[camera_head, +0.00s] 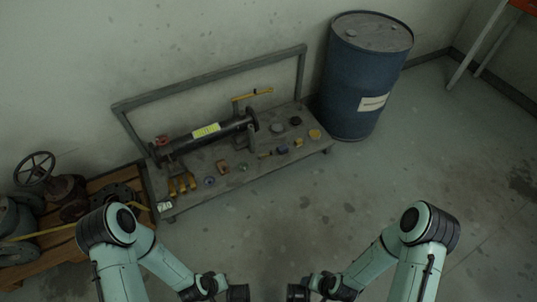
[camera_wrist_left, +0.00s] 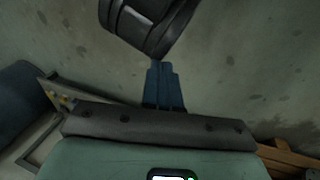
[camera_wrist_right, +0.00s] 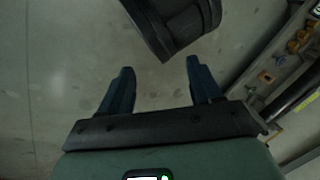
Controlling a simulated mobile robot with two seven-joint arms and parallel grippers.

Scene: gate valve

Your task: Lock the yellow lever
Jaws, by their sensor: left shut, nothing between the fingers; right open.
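The yellow lever (camera_head: 252,95) sits at the right end of a dark pipe (camera_head: 205,135) on a low grey bench (camera_head: 235,170) against the wall. It lies roughly level, with a short bend down at its left end. Its lock is too small to make out. My left gripper (camera_wrist_left: 163,85) is shut and empty in the left wrist view. My right gripper (camera_wrist_right: 161,75) is open and empty in the right wrist view. Both arms reach in low at the front of the head view, well apart from the lever, and their fingers cannot be made out there.
Several small coloured parts lie on the bench, with yellow hooks (camera_head: 182,184) at its left. A blue barrel (camera_head: 357,90) stands close to its right end. A wooden pallet (camera_head: 95,225) with valve parts is at left. The floor (camera_head: 300,215) before the bench is clear.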

